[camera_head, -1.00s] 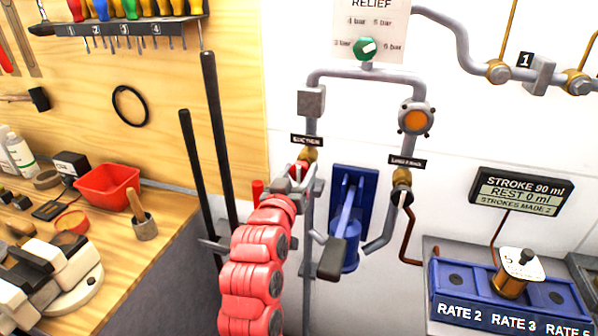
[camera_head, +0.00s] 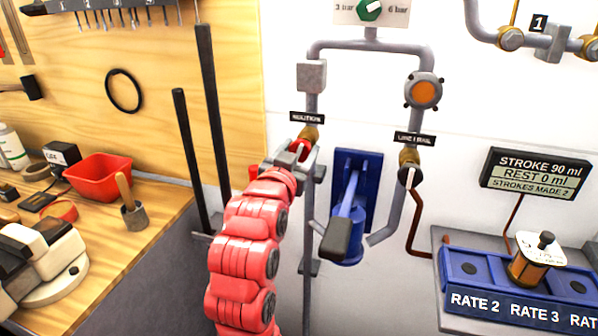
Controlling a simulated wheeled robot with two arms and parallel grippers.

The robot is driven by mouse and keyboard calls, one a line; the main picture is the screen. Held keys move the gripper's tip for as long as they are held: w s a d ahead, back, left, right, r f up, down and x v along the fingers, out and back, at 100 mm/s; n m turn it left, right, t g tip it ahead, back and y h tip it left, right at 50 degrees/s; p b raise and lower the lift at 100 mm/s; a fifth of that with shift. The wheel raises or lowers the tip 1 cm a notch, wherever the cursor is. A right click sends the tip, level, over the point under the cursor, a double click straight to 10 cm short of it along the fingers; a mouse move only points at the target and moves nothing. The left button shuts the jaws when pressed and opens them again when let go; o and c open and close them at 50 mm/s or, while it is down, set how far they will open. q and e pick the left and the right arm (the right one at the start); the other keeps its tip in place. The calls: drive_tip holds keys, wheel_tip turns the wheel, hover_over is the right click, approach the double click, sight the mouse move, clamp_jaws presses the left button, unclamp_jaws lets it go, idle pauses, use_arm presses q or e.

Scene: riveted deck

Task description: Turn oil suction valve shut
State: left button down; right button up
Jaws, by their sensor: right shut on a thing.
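The suction valve (camera_head: 311,133) is a brass body on the left grey pipe, under a small black label that seems to read "SUCTION". Its red handle (camera_head: 303,145) shows between the jaws of my right gripper (camera_head: 297,152). This gripper is grey, on a red segmented arm, and is shut on the handle. The gripper and wrist hide part of the handle, so its exact angle is hard to tell. A second brass valve (camera_head: 408,157) with a pale handle sits on the right pipe, untouched. My left gripper is not in view.
A blue hand pump (camera_head: 368,190) with a dark-ended lever stands just right of my arm. Two black upright bars (camera_head: 211,110) stand close on its left. A workbench with a red tray (camera_head: 98,172) is at left. A blue rate rack (camera_head: 455,270) is at right.

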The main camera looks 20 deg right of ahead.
drive_tip(key=m+b, duration=0.2)
drive_tip(key=b, duration=0.1)
drive_tip(key=m+b, duration=0.3)
drive_tip(key=b, duration=0.1)
drive_tip(key=m+b, duration=0.3)
drive_tip(key=b, duration=0.1)
drive_tip(key=shift+s+d+f, duration=0.1)
drive_tip(key=shift+f, duration=0.2)
drive_tip(key=m+b, duration=0.2)
drive_tip(key=m, duration=0.1)
drive_tip(key=shift+r+m+b, duration=0.1)
drive_tip(key=shift+m+b, duration=0.6)
drive_tip(key=shift+m, duration=0.8)
drive_tip(key=o, duration=1.4)
drive_tip(key=p+v, duration=0.2)
drive_tip(key=v, duration=1.5)
drive_tip(key=shift+s+p, duration=0.2)
drive_tip(key=shift+p, duration=0.1)
